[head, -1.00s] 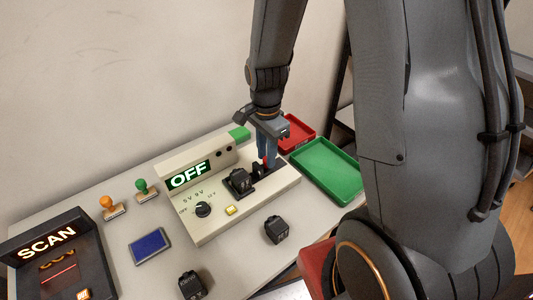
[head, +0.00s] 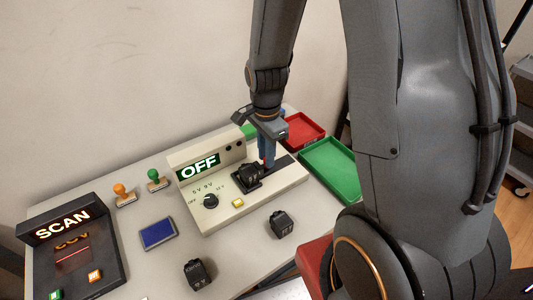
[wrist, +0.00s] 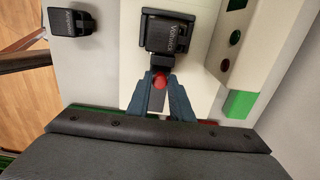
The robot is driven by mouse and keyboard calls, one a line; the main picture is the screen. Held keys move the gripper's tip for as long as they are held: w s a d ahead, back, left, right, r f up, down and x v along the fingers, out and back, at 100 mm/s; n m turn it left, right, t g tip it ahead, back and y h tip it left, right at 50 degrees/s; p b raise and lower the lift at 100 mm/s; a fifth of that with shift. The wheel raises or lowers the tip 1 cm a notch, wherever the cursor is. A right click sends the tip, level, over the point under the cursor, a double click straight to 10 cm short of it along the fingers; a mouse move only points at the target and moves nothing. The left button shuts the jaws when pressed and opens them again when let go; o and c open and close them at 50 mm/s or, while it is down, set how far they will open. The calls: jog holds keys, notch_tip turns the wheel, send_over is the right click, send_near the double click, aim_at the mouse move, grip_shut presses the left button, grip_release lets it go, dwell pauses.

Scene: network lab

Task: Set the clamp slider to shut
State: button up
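The clamp slider's red knob (wrist: 159,81) sits between my fingertips in the wrist view, right beside the black adapter block (wrist: 168,34). My gripper (wrist: 160,84) points down and its fingers are closed against both sides of the knob. In the head view my gripper (head: 267,164) stands over the cream test unit (head: 225,218), at the adapter (head: 249,176). A dark slot shows on the unit just right of the fingers. The unit's display (head: 198,166) reads OFF. The slider's jaw is mostly hidden.
A red tray (head: 303,145) and a green tray (head: 357,168) lie to the right. Loose adapters (head: 281,224) (head: 197,274) stand in front of the unit. A blue pad (head: 157,233), two stamps (head: 157,181) and a SCAN station (head: 72,262) are at left.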

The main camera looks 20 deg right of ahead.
jog(key=o, duration=0.4)
jog(key=shift+a, duration=0.25)
jog(key=shift+c, duration=0.2)
jog(key=shift+d, duration=0.15)
jog(key=shift+r, duration=0.1)
jog(key=shift+r, duration=0.25)
jog(key=shift+r+b, duration=0.5)
jog(key=shift+r, duration=3.1)
